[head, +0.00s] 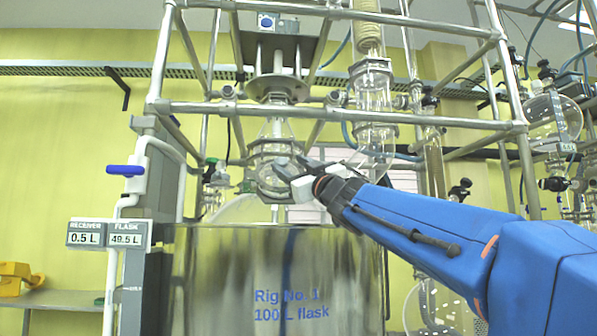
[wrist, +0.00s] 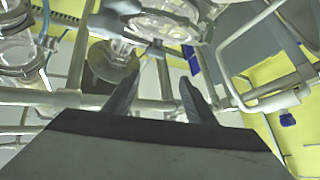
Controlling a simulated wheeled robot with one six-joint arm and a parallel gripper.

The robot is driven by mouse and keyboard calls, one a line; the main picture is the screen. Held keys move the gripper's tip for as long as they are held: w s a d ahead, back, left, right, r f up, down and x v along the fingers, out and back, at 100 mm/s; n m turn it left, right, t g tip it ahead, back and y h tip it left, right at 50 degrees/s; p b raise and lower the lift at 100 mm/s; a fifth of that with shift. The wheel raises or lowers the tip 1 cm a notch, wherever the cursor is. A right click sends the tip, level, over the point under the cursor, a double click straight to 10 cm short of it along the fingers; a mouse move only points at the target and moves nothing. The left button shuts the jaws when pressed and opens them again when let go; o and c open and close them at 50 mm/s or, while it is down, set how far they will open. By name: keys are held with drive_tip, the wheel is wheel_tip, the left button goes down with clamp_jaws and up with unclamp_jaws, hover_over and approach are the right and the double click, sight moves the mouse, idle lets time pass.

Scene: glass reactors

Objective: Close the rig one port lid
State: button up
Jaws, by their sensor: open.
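Rig one is the steel-clad vessel (head: 230,275) marked "Rig No. 1 100 L flask" in the head view. Its glass neck (head: 272,150) rises above the steel rim. My gripper (head: 290,168) is beside the lower neck, above the vessel, with its fingers overlapping the glass in the picture. In the wrist view my gripper (wrist: 155,88) shows two dark fingers spread apart with nothing between them. A round glass flange (wrist: 165,22) shows beyond the fingertips. I cannot clearly pick out the port lid or tell how it stands.
A steel tube frame (head: 340,112) surrounds the glassware, with bars close to my gripper. A glass column (head: 372,95) stands right of the neck. More glassware (head: 553,115) is at the right.

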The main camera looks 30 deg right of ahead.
drive_tip(key=shift+v, duration=1.85)
